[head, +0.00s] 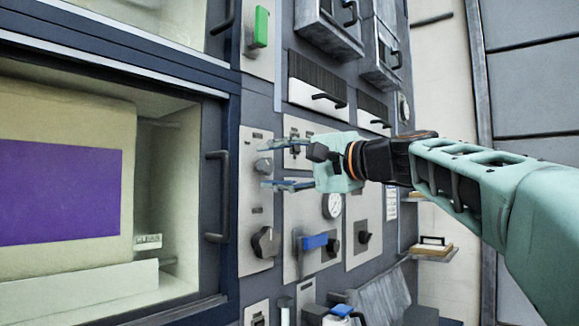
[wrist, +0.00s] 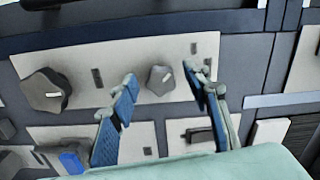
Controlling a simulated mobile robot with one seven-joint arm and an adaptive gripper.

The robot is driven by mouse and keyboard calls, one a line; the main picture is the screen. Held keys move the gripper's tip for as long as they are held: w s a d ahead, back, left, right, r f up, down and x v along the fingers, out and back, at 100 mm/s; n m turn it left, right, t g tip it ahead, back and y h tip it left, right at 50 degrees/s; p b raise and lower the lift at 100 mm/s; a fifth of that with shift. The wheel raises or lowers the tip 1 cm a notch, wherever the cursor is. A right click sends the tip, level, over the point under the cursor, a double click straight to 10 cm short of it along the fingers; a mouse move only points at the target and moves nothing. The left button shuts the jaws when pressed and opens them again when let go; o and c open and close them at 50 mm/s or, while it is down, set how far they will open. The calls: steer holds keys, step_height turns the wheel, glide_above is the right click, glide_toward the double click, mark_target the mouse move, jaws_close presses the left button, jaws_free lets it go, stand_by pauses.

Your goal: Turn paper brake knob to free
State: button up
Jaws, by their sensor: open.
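A small grey knob (wrist: 160,80) with a light pointer mark sits on a pale panel (wrist: 85,65). In the wrist view it lies between my fingertips, and it also shows in the head view (head: 263,166). A larger dark lobed knob (wrist: 46,90) is on the same panel, below the small one in the head view (head: 265,242). No readable label tells which is the paper brake knob. My gripper (head: 267,165) is open and empty, its fingers pointing at the panel on either side of the small knob. I cannot tell whether they touch it.
A blue handle (head: 314,242), a gauge (head: 332,205) and other dark knobs are on neighbouring panels. At left a framed window (head: 165,175) with a dark bar handle (head: 215,197) shows a purple-marked roll. A green switch (head: 260,27) is above.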

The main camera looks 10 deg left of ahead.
steer(key=v, duration=0.7)
steer(key=shift+s+d, duration=0.15)
steer(key=shift+d, duration=0.05)
